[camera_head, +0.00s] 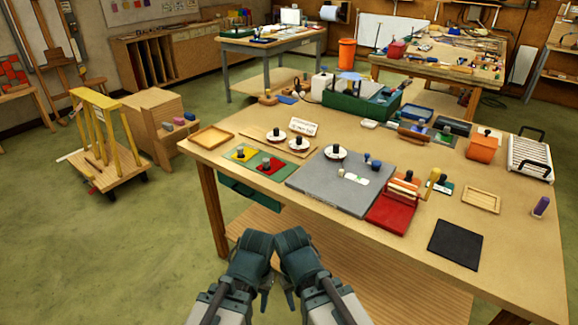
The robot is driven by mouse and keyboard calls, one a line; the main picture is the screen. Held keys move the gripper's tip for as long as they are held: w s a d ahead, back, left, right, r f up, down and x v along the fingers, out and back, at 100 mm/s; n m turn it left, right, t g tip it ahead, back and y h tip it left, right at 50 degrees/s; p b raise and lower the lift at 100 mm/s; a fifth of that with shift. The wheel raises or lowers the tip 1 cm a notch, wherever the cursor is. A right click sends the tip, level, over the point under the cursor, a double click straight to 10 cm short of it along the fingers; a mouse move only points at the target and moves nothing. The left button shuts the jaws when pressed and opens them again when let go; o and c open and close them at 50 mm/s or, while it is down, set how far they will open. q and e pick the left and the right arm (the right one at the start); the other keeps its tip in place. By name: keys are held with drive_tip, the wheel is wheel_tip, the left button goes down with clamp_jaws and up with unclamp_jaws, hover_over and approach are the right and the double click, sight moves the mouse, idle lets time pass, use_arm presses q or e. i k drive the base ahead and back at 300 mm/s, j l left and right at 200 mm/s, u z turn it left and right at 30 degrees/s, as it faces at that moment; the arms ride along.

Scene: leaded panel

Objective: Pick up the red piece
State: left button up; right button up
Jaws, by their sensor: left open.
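A flat red piece (265,173) with a small grey knob lies on a green mat at the left part of the workbench (330,127). A yellow piece (237,156), also with a knob, lies beside it on the same mat. My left gripper (265,294) is open and low in front of the bench's near edge, well apart from the red piece. My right gripper (289,295) is close beside it, also off the bench; its fingers are too small and dark to read. Neither gripper visibly holds anything.
A grey slab (325,190) lies right of the mat. A red tray (389,216) and a black mat (455,244) lie farther right. Round white-topped items (299,144) stand behind the red piece. An empty wooden tray (211,137) is at the left corner.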

sight(269, 167)
drive_tip(key=z, duration=1.55)
drive_tip(key=u, duration=1.55)
drive_tip(key=i+j+z, duration=0.4)
drive_tip(key=i+j, duration=0.35)
drive_tip(key=j, duration=0.15)
